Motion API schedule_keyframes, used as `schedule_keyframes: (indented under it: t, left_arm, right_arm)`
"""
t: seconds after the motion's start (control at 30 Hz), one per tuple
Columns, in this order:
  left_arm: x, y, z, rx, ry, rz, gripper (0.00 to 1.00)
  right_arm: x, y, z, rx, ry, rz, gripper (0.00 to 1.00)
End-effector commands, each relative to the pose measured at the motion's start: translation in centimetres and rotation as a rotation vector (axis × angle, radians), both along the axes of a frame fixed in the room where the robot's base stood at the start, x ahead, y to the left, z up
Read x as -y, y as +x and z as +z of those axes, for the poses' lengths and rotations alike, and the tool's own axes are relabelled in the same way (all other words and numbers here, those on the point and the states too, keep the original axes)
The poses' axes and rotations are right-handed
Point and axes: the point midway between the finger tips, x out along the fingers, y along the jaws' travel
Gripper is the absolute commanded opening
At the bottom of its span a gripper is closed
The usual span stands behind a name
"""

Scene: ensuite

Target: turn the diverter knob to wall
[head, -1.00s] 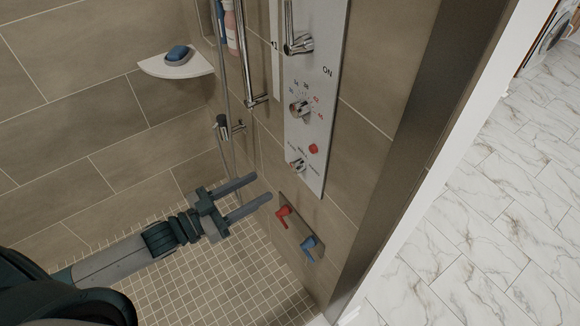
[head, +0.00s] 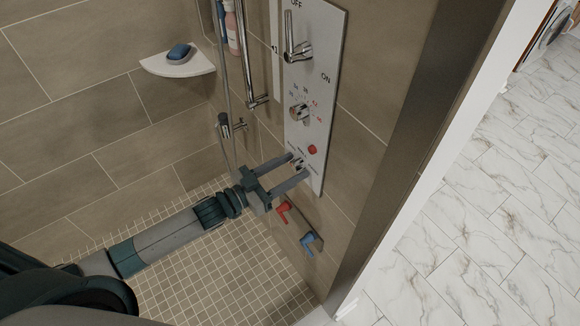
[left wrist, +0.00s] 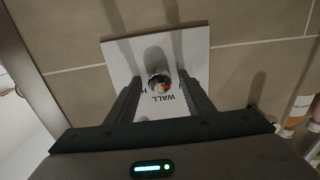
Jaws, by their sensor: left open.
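The shower panel (head: 318,75) is a tall pale plate on the tiled wall. Its small chrome diverter knob (head: 298,163) is at the panel's lower end. My left gripper (head: 299,166) is open, with one finger on each side of the knob, and partly hides it. In the left wrist view the knob (left wrist: 158,82) shows between the two fingers (left wrist: 159,92), with the word WALL printed beside it. I cannot tell whether the fingers touch the knob or exactly where it points. My right gripper is not in view.
Above the knob are a red button (head: 312,149), a chrome temperature knob (head: 299,112) and an ON/OFF lever (head: 297,50). Below are a red valve handle (head: 284,210) and a blue one (head: 308,242). A corner shelf (head: 180,64) holds soap.

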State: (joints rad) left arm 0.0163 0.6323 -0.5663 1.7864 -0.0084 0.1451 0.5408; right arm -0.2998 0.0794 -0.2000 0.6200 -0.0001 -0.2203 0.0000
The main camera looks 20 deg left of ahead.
Motion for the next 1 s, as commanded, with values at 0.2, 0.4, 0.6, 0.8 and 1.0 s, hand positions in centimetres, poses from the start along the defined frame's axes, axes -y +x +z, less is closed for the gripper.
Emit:
schedule_keyframes:
  t: [0.2,0.4,0.6,0.8,1.0]
  left_arm:
    - [0.01,-0.01,-0.03,0.000,0.000,0.000,0.48]
    - [0.00,-0.01,-0.03,0.000,0.000,0.000,0.07]
    - [-0.01,-0.01,-0.03,0.003,0.004,0.000,0.07]
    - [-0.01,-0.01,-0.04,0.025,0.032,0.000,0.07]
    - [0.01,0.01,-0.05,0.080,0.103,-0.001,0.07]
  right_arm:
    - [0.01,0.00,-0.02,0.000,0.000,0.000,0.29]
    - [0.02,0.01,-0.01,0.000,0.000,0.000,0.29]
    - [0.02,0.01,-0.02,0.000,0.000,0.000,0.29]
    - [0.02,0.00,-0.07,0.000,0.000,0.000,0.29]
    - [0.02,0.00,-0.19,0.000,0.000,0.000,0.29]
